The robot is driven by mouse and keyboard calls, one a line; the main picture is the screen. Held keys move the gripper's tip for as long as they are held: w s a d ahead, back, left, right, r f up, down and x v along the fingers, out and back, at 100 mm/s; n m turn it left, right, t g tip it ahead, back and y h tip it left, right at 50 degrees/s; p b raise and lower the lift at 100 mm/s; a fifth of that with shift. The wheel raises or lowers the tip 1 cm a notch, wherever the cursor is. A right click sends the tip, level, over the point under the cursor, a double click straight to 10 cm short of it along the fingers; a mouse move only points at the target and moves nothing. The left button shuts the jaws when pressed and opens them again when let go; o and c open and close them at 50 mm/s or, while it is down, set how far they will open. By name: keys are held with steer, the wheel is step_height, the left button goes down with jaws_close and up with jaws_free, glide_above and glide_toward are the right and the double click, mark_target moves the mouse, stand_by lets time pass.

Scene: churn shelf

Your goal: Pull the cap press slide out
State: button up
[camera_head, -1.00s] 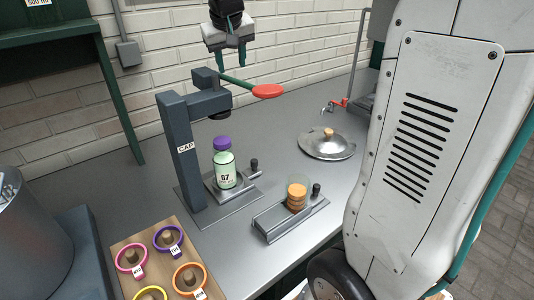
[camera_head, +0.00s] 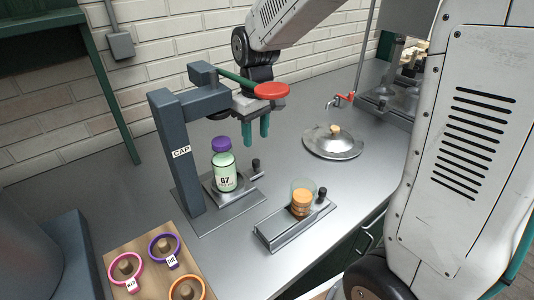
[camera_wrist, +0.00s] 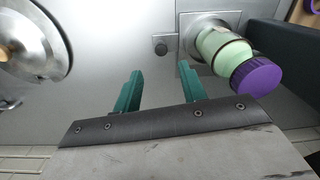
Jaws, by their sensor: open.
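The cap press (camera_head: 182,160) is a dark post marked CAP with an overhead arm and a green lever (camera_head: 238,80) ending in a red handle. A green bottle (camera_head: 224,172) with a purple cap stands upright on the press slide (camera_head: 218,190), below the press arm. The slide's dark knob (camera_head: 256,165) sticks up at its right end. In the wrist view the bottle (camera_wrist: 222,48) is at upper right and the knob (camera_wrist: 160,48) at upper middle. My gripper (camera_head: 257,130) points down, open and empty, above and behind the knob; its green fingers (camera_wrist: 158,88) are apart from it.
A second slide (camera_head: 285,228) with a glass of orange discs and its own knob stands at front right. A metal lid (camera_head: 333,141) lies farther back. A wooden board (camera_head: 140,272) with coloured rings is front left. The press lever is close to my gripper.

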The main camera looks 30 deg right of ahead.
mark_target(256, 161)
steer(key=f, duration=0.7)
steer(key=shift+s+a+f, duration=0.15)
steer(key=shift+s+f, duration=0.05)
steer(key=shift+f, duration=0.2)
